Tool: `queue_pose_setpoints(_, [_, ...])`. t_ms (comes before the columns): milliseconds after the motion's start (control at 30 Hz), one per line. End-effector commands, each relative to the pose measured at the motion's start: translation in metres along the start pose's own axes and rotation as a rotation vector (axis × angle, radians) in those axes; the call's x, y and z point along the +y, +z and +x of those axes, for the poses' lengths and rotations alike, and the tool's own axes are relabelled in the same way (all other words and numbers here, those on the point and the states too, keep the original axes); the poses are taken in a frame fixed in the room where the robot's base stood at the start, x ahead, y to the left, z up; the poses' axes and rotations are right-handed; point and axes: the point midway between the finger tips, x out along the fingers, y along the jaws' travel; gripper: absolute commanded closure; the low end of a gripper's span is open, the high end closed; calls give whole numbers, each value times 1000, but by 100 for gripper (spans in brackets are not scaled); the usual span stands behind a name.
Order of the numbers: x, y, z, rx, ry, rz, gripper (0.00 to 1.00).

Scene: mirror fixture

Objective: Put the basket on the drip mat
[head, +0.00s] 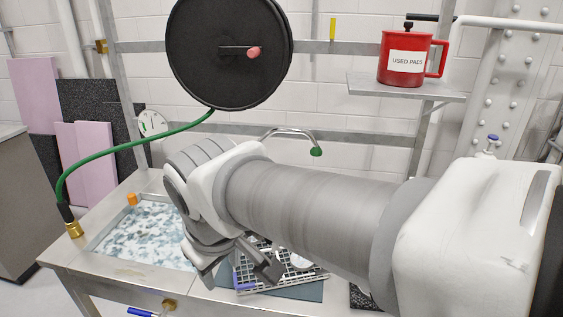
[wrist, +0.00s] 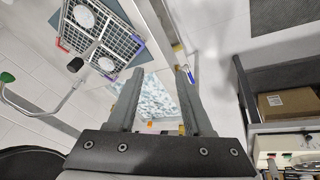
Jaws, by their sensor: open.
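The basket (head: 300,276) is a pale wire grid tray with blue and reddish corner pieces and round white discs inside. In the head view it is partly hidden behind my gripper and arm. It also shows at the upper left of the wrist view (wrist: 118,42). The drip mat (head: 308,293) is a flat dark blue-grey sheet. The basket overlaps it, turned at an angle to it; I cannot tell whether all of the basket rests on it. My gripper (head: 238,277) is open and empty, with its fingers (wrist: 161,76) apart from the basket in the wrist view.
A sink of mottled blue-white liquid (head: 150,235) lies left of the basket. A curved tap with a green tip (head: 316,152) rises behind. A green hose (head: 130,150) runs to a brass fitting. A red can (head: 405,58) stands on a shelf. A cardboard box (wrist: 286,103) shows in the wrist view.

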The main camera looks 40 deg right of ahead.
Motion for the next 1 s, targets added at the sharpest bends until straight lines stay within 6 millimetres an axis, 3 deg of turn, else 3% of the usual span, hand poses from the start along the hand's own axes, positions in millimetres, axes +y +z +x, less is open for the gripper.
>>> queue_pose_setpoints(233, [-24, 7, -24, 154, -92, 170, 49])
queue_pose_setpoints(667, [-27, 7, -28, 170, -106, 192, 49])
queue_pose_setpoints(1000, [-18, -9, -79, 170, -106, 190, 49])
